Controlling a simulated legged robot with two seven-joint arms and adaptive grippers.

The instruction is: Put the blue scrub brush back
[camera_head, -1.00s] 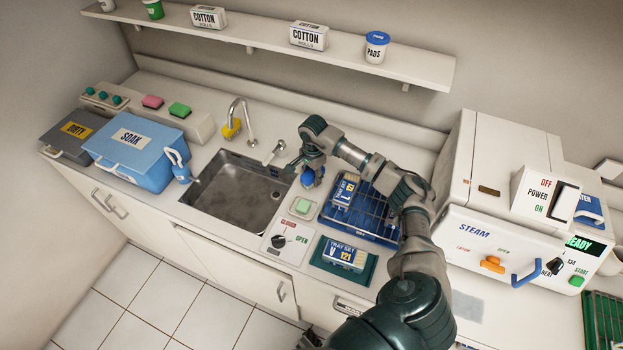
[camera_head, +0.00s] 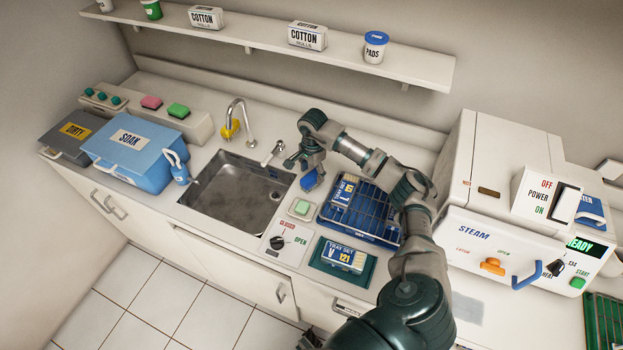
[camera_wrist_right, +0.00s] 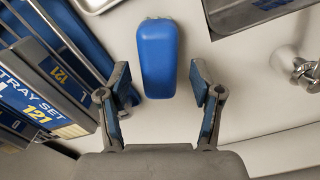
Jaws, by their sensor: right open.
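The blue scrub brush (camera_head: 309,181) is on the counter between the sink and the blue wire rack. In the right wrist view the brush (camera_wrist_right: 159,50) shows as a smooth, rounded blue block just beyond my right gripper (camera_wrist_right: 159,84). The two fingers are spread, with a gap on either side of the brush's near end. In the head view my right gripper (camera_head: 304,162) is just behind and above the brush, open and empty. A dark part at the bottom edge seems to be my left gripper (camera_head: 311,340); its fingers are not clear.
The sink (camera_head: 235,195) and tap (camera_head: 274,153) lie left of the brush. The wire rack (camera_head: 375,225) with a tray set stands close on the right. A steam unit (camera_head: 500,235) is farther right.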

